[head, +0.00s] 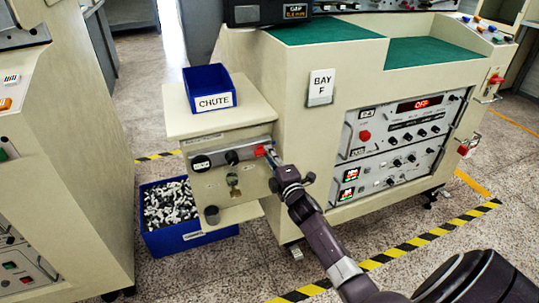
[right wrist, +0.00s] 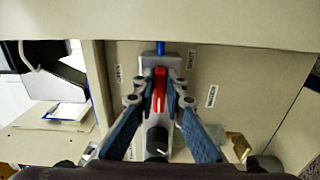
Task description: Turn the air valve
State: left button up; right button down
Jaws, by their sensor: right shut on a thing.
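The air valve shows as a red handle (head: 261,151) on the grey panel strip of the cream cabinet's side box in the head view. In the right wrist view the red handle (right wrist: 160,88) lies lengthwise, in line with a blue pipe (right wrist: 160,48) above it. My right gripper (head: 270,155) reaches the panel from the lower right. In the right wrist view its fingers (right wrist: 160,98) are closed on both sides of the red handle. The fingers hide part of the valve. My left gripper is out of view.
Black knobs (head: 232,157) sit beside the valve on the panel. A blue CHUTE bin (head: 209,90) stands on the box top. A blue crate of spindles (head: 148,232) is on the floor below. Striped floor tape (head: 420,240) runs in front of the cabinet.

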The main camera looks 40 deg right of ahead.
jog(key=c, duration=2)
grip_release()
jog(key=shift+f, duration=0.1)
jog(key=v, duration=1.2)
jog(key=shift+a, duration=0.1)
